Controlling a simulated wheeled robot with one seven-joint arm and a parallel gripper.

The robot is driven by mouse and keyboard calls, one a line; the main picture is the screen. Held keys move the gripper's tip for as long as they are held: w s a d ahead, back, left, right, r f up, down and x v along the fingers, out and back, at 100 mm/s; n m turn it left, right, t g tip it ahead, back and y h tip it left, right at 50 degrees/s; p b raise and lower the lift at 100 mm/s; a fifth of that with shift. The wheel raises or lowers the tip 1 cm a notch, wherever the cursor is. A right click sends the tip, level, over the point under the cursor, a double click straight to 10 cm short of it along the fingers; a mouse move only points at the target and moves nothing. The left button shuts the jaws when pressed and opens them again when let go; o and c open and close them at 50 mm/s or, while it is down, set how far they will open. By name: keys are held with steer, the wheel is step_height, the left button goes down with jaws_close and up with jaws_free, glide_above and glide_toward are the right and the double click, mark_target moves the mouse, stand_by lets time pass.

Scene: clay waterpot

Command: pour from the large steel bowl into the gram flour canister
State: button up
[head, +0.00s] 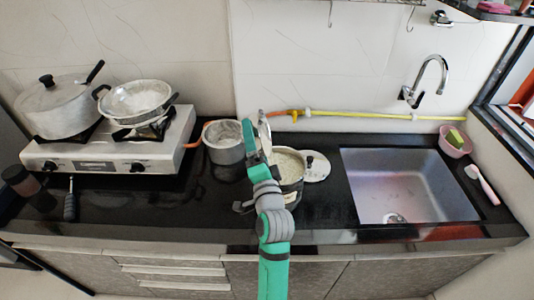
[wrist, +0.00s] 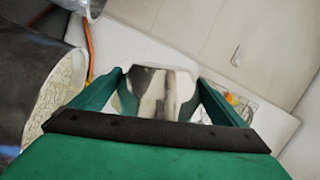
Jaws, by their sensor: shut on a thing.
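My gripper (head: 258,148) is above the counter, between two open containers. It is shut on a shiny steel piece, which I take as the large steel bowl (head: 264,130). The bowl looks steeply tilted, seen nearly edge-on. In the wrist view the steel (wrist: 158,92) shows between my fingers; its contents are hidden. A steel canister (head: 291,190) with pale cream flour stands right of my gripper, partly behind my arm. A grey canister (head: 226,157) with whitish contents stands to the left. I cannot tell for sure which is the gram flour canister.
A lid (head: 316,166) lies right of the steel canister. The stove (head: 100,150) at left carries a lidded pot (head: 60,108) and a pan (head: 137,102). The sink (head: 408,188) is at right. A yellow-orange hose (head: 380,116) runs along the wall.

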steer(key=shift+d+r+m, duration=0.2)
steer(key=shift+d+m, duration=0.15)
steer(key=shift+m, duration=0.35)
steer(key=shift+s, duration=0.25)
steer(key=shift+w+r+t+h, duration=0.1)
steer(key=shift+t+h, duration=0.2)
steer(key=shift+w, duration=0.15)
steer(key=shift+m, duration=0.3)
steer(key=shift+d+r+m, duration=0.2)
steer(key=shift+d+m, duration=0.1)
steer(key=shift+m, duration=0.3)
steer(key=shift+d, duration=0.1)
steer(key=shift+d+r+m+t+h, duration=0.15)
steer(key=shift+d+m+t+h, duration=0.15)
steer(key=shift+m, duration=0.5)
